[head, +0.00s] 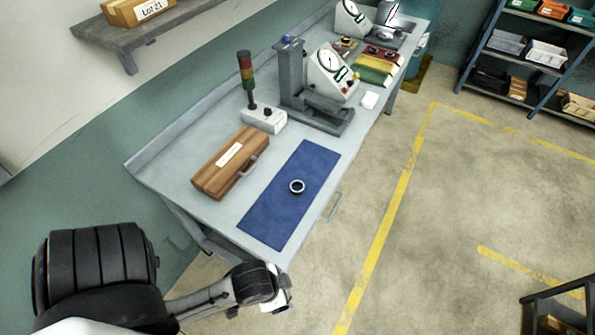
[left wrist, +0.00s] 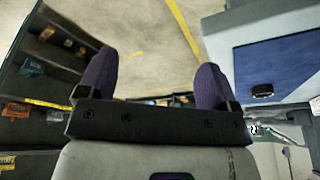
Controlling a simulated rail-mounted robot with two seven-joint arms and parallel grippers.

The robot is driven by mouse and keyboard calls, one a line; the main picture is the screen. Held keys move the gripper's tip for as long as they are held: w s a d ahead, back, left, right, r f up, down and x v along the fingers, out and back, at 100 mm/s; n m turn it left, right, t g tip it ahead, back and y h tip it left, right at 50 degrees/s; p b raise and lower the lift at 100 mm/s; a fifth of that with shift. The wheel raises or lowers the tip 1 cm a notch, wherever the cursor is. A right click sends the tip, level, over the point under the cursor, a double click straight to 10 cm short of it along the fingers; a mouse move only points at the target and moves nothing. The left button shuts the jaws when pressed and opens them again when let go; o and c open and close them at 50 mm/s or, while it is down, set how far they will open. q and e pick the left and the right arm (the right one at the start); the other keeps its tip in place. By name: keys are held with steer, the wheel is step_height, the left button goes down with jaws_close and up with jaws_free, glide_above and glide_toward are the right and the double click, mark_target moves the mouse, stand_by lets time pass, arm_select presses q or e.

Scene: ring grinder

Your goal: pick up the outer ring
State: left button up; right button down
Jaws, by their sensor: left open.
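The outer ring (head: 297,187) is a small dark ring with a pale inner edge, lying flat on the blue mat (head: 270,217) on the workbench. In the left wrist view the ring (left wrist: 262,91) shows at the right, on the blue mat (left wrist: 280,62). My left gripper (left wrist: 153,85) is open, its two dark purple fingers apart with bare floor behind them. In the head view my left arm ends at the wrist (head: 272,290), off the bench's near corner and apart from the ring. My right gripper is not in view.
A wooden case (head: 230,163) lies left of the mat. A signal light (head: 247,78) and a press with a dial gauge (head: 328,72) stand behind it. Shelves (head: 530,45) stand at the back right. The floor (head: 440,220) beside the bench is clear.

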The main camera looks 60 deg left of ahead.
arm_select(q)
step_height(320, 180, up, 5)
steer(key=w+p, duration=0.1)
steer(key=p, duration=0.3)
step_height(320, 180, up, 3)
steer(key=n+g+p, duration=0.3)
steer(key=n+p, duration=0.1)
steer(key=n, duration=0.7)
glide_above(297, 185)
steer(key=s+d, duration=0.1)
steer(key=f, duration=0.8)
steer(key=shift+s+d, duration=0.1)
steer(key=shift+d, duration=0.1)
steer(key=shift+d+f, duration=0.2)
steer(key=shift+f, duration=1.8)
steer(key=shift+f+b, duration=0.3)
steer(key=shift+f, duration=0.45)
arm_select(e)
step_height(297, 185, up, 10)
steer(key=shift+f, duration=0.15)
arm_select(q)
steer(key=shift+c, duration=0.4)
